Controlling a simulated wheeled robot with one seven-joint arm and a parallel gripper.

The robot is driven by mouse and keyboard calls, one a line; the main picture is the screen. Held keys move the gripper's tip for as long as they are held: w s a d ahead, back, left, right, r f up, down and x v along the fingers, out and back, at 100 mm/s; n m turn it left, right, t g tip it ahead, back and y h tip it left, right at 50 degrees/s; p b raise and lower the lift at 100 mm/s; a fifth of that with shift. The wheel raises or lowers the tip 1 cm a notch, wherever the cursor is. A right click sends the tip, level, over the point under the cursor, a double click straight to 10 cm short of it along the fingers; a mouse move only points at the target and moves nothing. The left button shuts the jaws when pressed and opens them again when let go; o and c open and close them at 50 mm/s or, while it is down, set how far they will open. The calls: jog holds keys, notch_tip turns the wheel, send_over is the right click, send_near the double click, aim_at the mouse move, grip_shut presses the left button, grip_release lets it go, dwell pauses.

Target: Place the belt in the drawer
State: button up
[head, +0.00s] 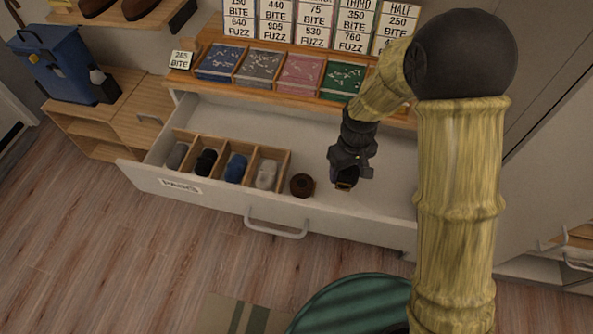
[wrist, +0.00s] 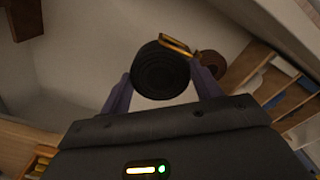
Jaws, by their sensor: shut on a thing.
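A black rolled belt (wrist: 160,75) with a gold buckle is between the two fingers of my gripper (wrist: 163,82) in the wrist view. My gripper (head: 347,178) is shut on it and points down over the right part of the open drawer (head: 230,200) in the head view. There the belt is mostly hidden, with a bit of gold showing at the fingertips. I cannot tell whether it touches the drawer floor. A brown rolled belt (head: 302,185) lies in the drawer, left of my gripper; it also shows in the wrist view (wrist: 213,64).
A wooden divider (head: 284,170) in the drawer's left part holds several rolled items. Colored packs and price cards (head: 220,62) stand on the shelf behind. A green round thing (head: 350,305) is in front.

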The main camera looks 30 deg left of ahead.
jog(key=shift+s+a+f, duration=0.1)
jog(key=shift+s+a, duration=0.05)
jog(key=shift+a, duration=0.15)
send_over(338, 196)
notch_tip(338, 196, down, 6)
jog(key=shift+f, duration=0.1)
jog(key=shift+f, duration=0.1)
dwell(0.3)
jog(key=shift+f, duration=1.8)
